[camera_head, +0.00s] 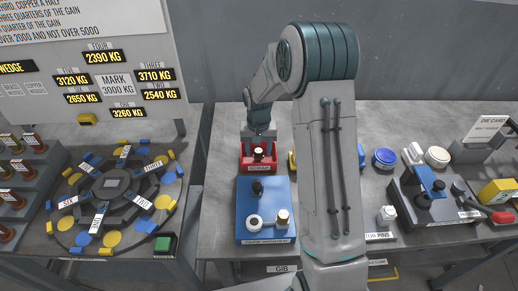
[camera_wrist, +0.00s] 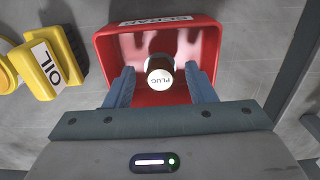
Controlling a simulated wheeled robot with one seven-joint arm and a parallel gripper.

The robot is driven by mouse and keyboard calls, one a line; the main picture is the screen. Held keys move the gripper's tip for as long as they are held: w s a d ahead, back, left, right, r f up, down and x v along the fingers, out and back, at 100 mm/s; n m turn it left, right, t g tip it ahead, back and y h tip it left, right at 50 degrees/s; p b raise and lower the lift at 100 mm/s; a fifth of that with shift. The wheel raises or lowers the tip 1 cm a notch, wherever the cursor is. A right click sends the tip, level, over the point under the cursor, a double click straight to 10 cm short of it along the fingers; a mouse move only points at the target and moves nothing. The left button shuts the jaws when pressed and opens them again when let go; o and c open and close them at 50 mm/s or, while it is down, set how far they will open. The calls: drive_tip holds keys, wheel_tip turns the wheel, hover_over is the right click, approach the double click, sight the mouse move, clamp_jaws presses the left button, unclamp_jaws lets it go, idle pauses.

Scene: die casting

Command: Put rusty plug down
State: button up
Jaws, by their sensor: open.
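The plug (camera_wrist: 159,78) has a round white top marked PLUG and a dark brown body. It stands in the red bin labelled SCRAP (camera_wrist: 112,50); the bin also shows in the head view (camera_head: 245,165), with the plug's pale top (camera_head: 258,151) inside. My gripper (camera_wrist: 159,74) is open, with one blue-grey finger on each side of the plug and a visible gap to each. In the head view my gripper (camera_head: 260,136) is right above the bin, and its fingers are hard to make out. The plug's lower part is partly hidden.
A blue tray (camera_head: 279,190) with several small parts stands in front of the bin. A yellow OIL container (camera_wrist: 50,65) is beside the bin. A dark fixture (camera_head: 435,205) stands at the right. A round dial station (camera_head: 110,200) is on the left table. My arm hides the middle bench.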

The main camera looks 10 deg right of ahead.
sight(258, 151)
wheel_tip(258, 151, up, 12)
drive_tip(key=f, duration=0.1)
drive_tip(key=s+r+n+t, duration=0.1)
drive_tip(key=s+r, duration=0.7)
drive_tip(key=s, duration=0.3)
drive_tip(key=s+n+t, duration=0.1)
drive_tip(key=s+t, duration=0.1)
drive_tip(key=s, duration=1.4)
drive_tip(key=shift+f+b, duration=0.25)
drive_tip(key=shift+b, duration=0.1)
